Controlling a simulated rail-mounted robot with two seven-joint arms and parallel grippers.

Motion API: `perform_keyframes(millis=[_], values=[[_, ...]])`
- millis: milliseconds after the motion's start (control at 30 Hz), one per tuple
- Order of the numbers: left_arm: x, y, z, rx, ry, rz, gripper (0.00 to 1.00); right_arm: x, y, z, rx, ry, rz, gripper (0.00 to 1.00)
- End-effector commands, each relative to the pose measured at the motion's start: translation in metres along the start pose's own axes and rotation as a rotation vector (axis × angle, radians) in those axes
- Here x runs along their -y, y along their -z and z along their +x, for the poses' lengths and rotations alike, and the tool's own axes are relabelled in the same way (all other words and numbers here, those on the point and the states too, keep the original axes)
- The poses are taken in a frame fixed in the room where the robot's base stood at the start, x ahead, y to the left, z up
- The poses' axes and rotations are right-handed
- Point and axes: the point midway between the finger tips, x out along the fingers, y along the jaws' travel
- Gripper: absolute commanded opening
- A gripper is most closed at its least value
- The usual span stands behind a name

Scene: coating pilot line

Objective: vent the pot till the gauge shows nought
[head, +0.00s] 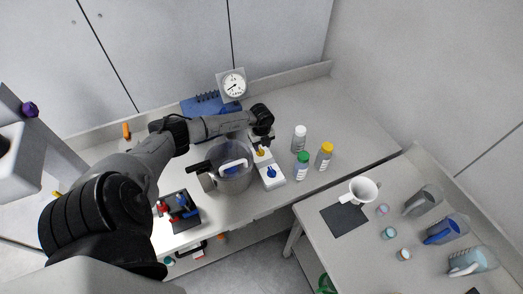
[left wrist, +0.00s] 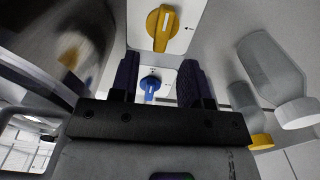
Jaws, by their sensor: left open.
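The gauge (head: 233,86) has a round white dial and stands upright at the back of the bench; its reading is too small to tell. The grey pot (head: 232,180) with a dark side handle stands in front of it. Right of the pot is a white valve block (head: 272,183) with a yellow knob (head: 260,152) and a blue knob (head: 271,172). My left gripper (head: 262,138) is over the block's far end. In the left wrist view my left gripper (left wrist: 158,75) is open, the blue knob (left wrist: 150,84) shows between its fingers and the yellow knob (left wrist: 160,27) beyond them. My right gripper is out of view.
White-, green- and yellow-capped bottles (head: 301,166) stand right of the block. A black tray (head: 184,220) with coloured items lies left of the pot; a blue rack (head: 205,104) is behind.

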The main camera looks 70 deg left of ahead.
Motion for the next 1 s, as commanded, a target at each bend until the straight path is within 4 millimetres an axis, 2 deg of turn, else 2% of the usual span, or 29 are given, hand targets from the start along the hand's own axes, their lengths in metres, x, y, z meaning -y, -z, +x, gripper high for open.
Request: perform_keyframes(millis=[100, 300, 500, 767, 1000], values=[[0.001, 0.001, 0.018, -0.003, 0.000, -0.002, 0.43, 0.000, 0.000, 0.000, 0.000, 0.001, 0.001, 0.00], [0.001, 0.001, 0.038, -0.002, 0.002, 0.000, 0.43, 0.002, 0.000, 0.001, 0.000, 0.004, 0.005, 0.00], [0.001, 0.000, 0.046, 0.000, 0.002, 0.001, 0.43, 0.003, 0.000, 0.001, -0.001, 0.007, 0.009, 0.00], [0.001, 0.000, 0.046, 0.000, 0.002, 0.001, 0.43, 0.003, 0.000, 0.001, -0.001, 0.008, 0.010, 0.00], [0.001, 0.000, 0.046, 0.000, 0.002, 0.001, 0.22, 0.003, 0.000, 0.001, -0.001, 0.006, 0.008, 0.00]])
